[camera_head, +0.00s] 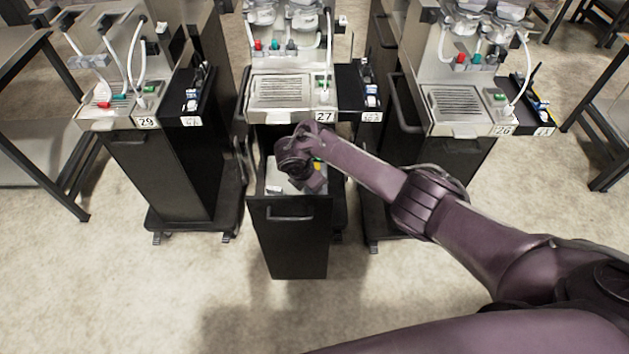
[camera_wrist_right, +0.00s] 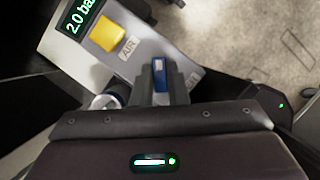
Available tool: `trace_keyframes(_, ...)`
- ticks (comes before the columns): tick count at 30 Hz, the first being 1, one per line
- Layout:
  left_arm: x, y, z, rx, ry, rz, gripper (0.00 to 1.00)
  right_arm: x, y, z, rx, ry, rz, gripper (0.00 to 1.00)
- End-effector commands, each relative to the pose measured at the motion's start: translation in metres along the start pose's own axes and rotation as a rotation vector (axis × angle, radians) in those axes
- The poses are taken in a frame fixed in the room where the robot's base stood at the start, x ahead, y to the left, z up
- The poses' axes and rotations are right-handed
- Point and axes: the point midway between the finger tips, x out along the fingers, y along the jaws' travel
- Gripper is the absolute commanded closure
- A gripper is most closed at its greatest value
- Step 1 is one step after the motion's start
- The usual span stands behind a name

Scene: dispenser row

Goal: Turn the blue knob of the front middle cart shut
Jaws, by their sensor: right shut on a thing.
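The front middle cart (camera_head: 287,236), under the 27 label, has its black drawer pulled open with a light grey unit (camera_head: 271,174) inside. In the right wrist view the unit's panel (camera_wrist_right: 69,48) shows a green "2.0 ba…" display, a yellow block (camera_wrist_right: 114,32) and an AIR label. The blue knob (camera_wrist_right: 159,66) sits below that label, between the fingers of my right gripper (camera_wrist_right: 162,80), which is shut on it. In the head view my right gripper (camera_head: 314,186) reaches down into the drawer and hides the knob. My left gripper is out of view.
Cart 29 (camera_head: 158,175) stands at left and cart 26 (camera_head: 440,160) at right, close beside the middle cart. A dispenser tray (camera_head: 281,91) overhangs the drawer's back. A silver round fitting (camera_wrist_right: 105,98) lies left of the fingers. The floor in front is clear.

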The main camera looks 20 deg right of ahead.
Motion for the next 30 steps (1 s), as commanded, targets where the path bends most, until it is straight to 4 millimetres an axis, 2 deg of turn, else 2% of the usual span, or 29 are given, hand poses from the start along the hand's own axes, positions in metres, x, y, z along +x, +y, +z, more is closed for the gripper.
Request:
trace_keyframes(18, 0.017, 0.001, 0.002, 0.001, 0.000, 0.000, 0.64, 0.002, 0.004, -0.001, 0.505, 0.002, -0.210, 1.00)
trace_keyframes(30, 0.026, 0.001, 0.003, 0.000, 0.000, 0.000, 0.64, 0.001, 0.005, 0.001, 0.669, 0.001, -0.277, 1.00)
